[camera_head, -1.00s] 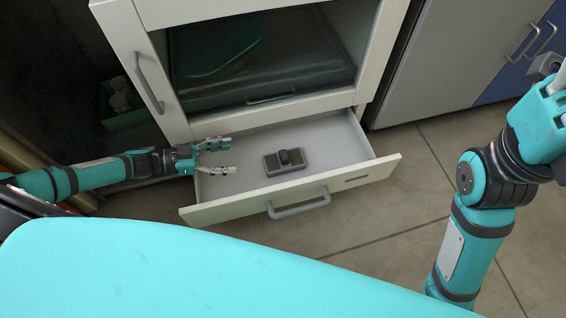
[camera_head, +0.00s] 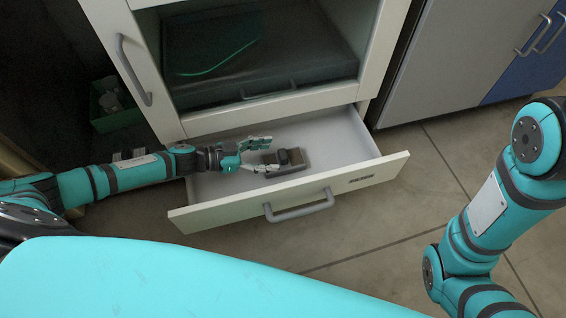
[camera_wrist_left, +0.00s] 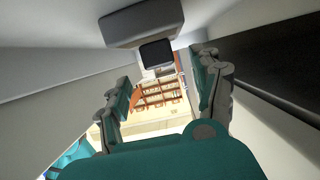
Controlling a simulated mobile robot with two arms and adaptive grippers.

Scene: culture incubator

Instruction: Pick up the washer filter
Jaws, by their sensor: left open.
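The washer filter, a small grey-brown block with a raised dark grip (camera_head: 291,157), lies on the floor of the open drawer (camera_head: 330,135). In the left wrist view the filter (camera_wrist_left: 140,24) shows at the top centre, ahead of the fingers, with its dark part hanging into the gap between them. My left gripper (camera_head: 262,157) is open and reaches into the drawer from the left; its fingertips are at the filter's left side. I cannot tell whether they touch it. In the left wrist view the gripper (camera_wrist_left: 165,85) has nothing between its fingers. My right gripper is out of view.
The drawer's front panel with its grey handle (camera_head: 300,206) faces me. The white cabinet with a glass window (camera_head: 260,50) stands above the drawer. A green bin (camera_head: 115,115) sits at the left. Grey and blue cabinets (camera_head: 470,60) stand at the right. Tiled floor (camera_head: 400,200) is clear right of the drawer.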

